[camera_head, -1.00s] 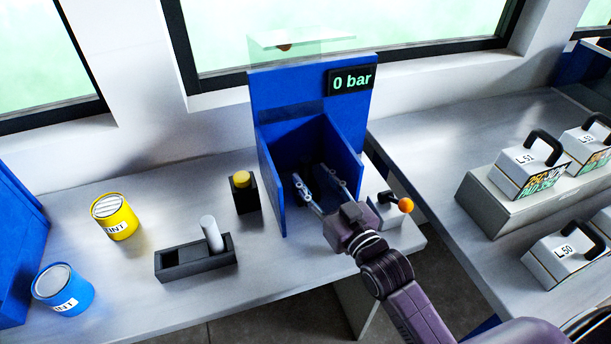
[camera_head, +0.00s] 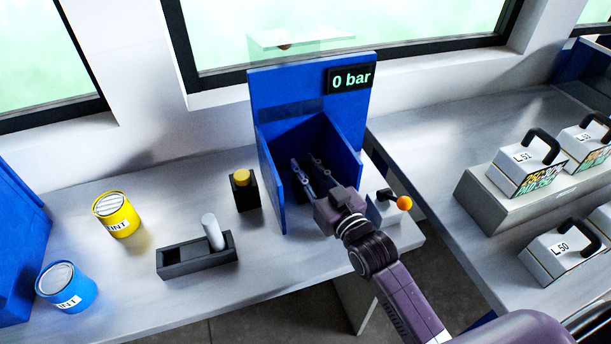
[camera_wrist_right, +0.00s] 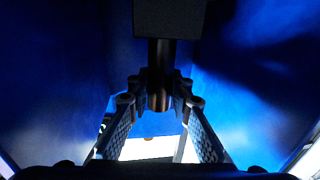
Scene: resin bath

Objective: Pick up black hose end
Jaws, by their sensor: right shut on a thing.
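My right gripper (camera_head: 304,163) reaches into the open-fronted blue box (camera_head: 346,142) on the table. In the right wrist view, its fingertips (camera_wrist_right: 158,92) are closed on a dark cylindrical piece, the black hose end (camera_wrist_right: 160,62). This piece hangs below a black block (camera_wrist_right: 170,17) and appears still joined to it. In the head view the hose end cannot be made out in the shaded box. My left gripper is not in view.
Blue walls stand close on both sides of my right gripper. Left of the box are a yellow button on a black post (camera_head: 244,190), a black tray (camera_head: 198,258) and paint cans (camera_head: 117,214). An orange-knobbed lever (camera_head: 385,207) stands right. The display reads 0 bar (camera_head: 350,78).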

